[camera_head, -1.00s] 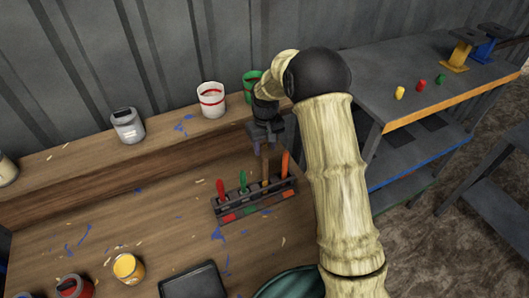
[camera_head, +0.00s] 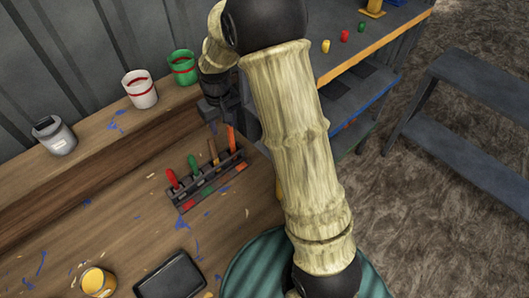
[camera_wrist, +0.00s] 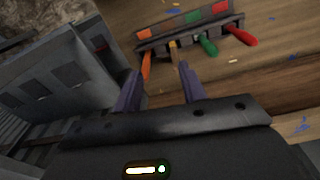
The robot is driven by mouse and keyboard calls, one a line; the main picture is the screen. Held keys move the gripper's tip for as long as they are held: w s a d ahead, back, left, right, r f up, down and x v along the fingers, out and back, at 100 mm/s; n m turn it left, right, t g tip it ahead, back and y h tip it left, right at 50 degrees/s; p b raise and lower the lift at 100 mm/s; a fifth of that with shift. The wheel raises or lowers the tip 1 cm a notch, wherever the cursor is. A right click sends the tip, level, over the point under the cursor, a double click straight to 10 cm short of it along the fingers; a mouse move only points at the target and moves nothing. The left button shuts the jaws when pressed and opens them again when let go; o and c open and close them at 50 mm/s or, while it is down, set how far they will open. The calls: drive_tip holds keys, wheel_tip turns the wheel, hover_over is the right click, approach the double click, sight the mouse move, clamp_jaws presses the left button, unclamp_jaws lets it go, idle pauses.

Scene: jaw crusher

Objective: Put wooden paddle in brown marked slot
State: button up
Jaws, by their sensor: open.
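The wooden paddle (camera_head: 212,152) stands in the small rack (camera_head: 184,208), between the green paddle (camera_head: 193,165) and the orange paddle (camera_head: 231,140). The red paddle (camera_head: 172,179) is at the left end. My gripper (camera_head: 213,127) is open just above the wooden and orange handles. In the wrist view, the wooden paddle's handle (camera_wrist: 183,67) points toward my gripper (camera_wrist: 159,80), close to its right finger; I cannot tell whether they touch. The rack (camera_wrist: 162,42) has orange, brown, green and red marks. The wooden paddle's lower end is hidden in the rack, seemingly at the brown mark.
A white cup (camera_head: 140,90), a green cup (camera_head: 182,68) and a grey can (camera_head: 54,136) stand on the back ledge. A yellow-filled jar (camera_head: 98,282) and a black tray (camera_head: 171,277) are at the front. A metal shelf unit (camera_head: 345,100) stands at right.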

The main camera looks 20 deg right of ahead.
drive_tip(key=s+d+r+m+t, duration=0.1)
drive_tip(key=s+d+r, duration=0.1)
drive_tip(key=s, duration=0.7)
drive_tip(key=s+d+r+m, duration=0.2)
drive_tip(key=s+d, duration=0.3)
drive_tip(key=s, duration=0.5)
drive_tip(key=shift+d+r+t, duration=0.2)
drive_tip(key=shift+r+t, duration=0.15)
drive_tip(key=shift+t, duration=0.05)
